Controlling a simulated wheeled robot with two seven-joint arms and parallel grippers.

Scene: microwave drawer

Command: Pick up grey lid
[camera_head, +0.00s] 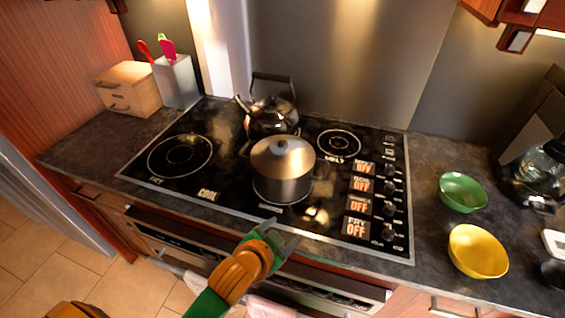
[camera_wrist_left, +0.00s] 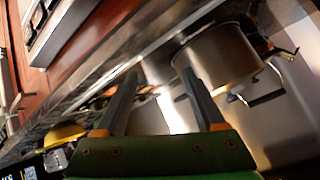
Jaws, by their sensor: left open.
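The grey lid (camera_head: 276,157) sits on a metal pot (camera_head: 283,188) on the front middle of the black cooktop, with a small knob on top. My left gripper (camera_head: 282,229) is in front of the pot, near the cooktop's front edge, apart from pot and lid. Its jaws are open and empty. In the left wrist view the two fingers (camera_wrist_left: 159,75) are spread, and the pot (camera_wrist_left: 222,57) shows beyond them to the right; I cannot make out the lid there. My right gripper is not in view.
A dark kettle (camera_head: 272,117) stands right behind the pot. A green bowl (camera_head: 462,192) and a yellow bowl (camera_head: 478,251) sit on the right counter, with a coffee maker (camera_head: 541,172) behind. A wooden box (camera_head: 128,88) and utensil holder (camera_head: 176,82) stand back left. The front-left burner (camera_head: 181,155) is clear.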

